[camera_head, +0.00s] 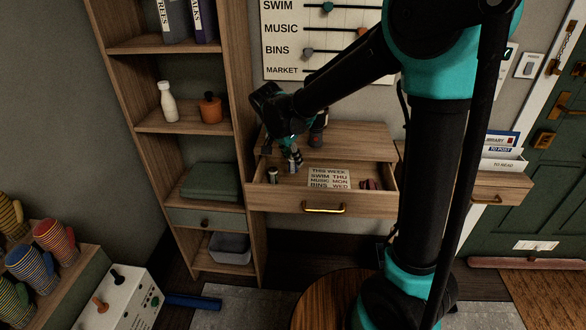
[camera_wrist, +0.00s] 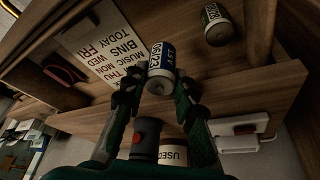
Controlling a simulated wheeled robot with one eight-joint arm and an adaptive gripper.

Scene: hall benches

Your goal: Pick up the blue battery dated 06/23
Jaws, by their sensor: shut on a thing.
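The blue battery (camera_wrist: 161,62) shows in the wrist view with a blue band, a white label reading 06/23 and a pale metal end. My gripper (camera_wrist: 158,88) is shut on it, one finger on each side. In the head view my gripper (camera_head: 293,160) points down over the left part of the open drawer (camera_head: 350,203). Whether the battery is clear of the drawer floor is hard to tell. A second battery (camera_wrist: 213,22), with a green and white wrap, stands apart from the gripper; it also shows at the drawer's left (camera_head: 272,175).
A printed card (camera_wrist: 97,42) and a dark red object (camera_wrist: 62,70) lie in the drawer. A container labelled USED (camera_wrist: 173,153), a dark cylinder with a red button (camera_wrist: 146,138) and a white device (camera_wrist: 240,128) are near. A shelf unit (camera_head: 243,130) stands at left.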

